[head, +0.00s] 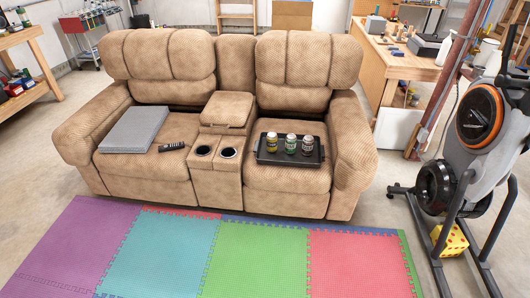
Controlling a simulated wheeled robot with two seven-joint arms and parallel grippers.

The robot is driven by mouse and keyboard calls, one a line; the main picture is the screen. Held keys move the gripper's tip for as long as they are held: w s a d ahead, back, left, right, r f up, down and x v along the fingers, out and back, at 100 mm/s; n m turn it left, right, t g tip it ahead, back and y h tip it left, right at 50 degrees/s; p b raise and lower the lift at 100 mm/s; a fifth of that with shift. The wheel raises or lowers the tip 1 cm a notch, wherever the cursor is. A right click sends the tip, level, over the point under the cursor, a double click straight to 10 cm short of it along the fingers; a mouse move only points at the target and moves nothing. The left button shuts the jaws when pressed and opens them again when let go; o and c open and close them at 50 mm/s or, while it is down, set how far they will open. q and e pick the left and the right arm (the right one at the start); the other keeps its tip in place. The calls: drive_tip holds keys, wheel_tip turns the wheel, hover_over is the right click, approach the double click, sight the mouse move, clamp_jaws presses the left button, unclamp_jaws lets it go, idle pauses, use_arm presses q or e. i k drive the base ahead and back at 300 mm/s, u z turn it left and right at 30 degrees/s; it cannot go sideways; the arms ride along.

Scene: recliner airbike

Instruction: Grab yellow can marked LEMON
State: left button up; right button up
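A dark tray (261,157) lies on the right seat of the tan recliner sofa (283,183). Three cans stand upright in a row on it. The left can (271,142) looks yellowish. The middle can (291,144) is green with a pale band. The right can (308,145) is pale with a dark green part. The lettering is too small to read, so I cannot tell which one says LEMON. Neither of my grippers is in view.
A console with two cup holders (203,151) divides the seats. A grey flat box (134,128) and a black remote (172,147) lie on the left seat. Coloured foam mats (255,260) cover the floor in front. An exercise bike (470,150) stands at right.

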sight(272, 138)
drive_tip(key=u, duration=0.6)
drive_tip(key=i, duration=1.75)
drive_tip(key=z, duration=0.2)
drive_tip(key=i, duration=1.1)
drive_tip(key=z, duration=0.55)
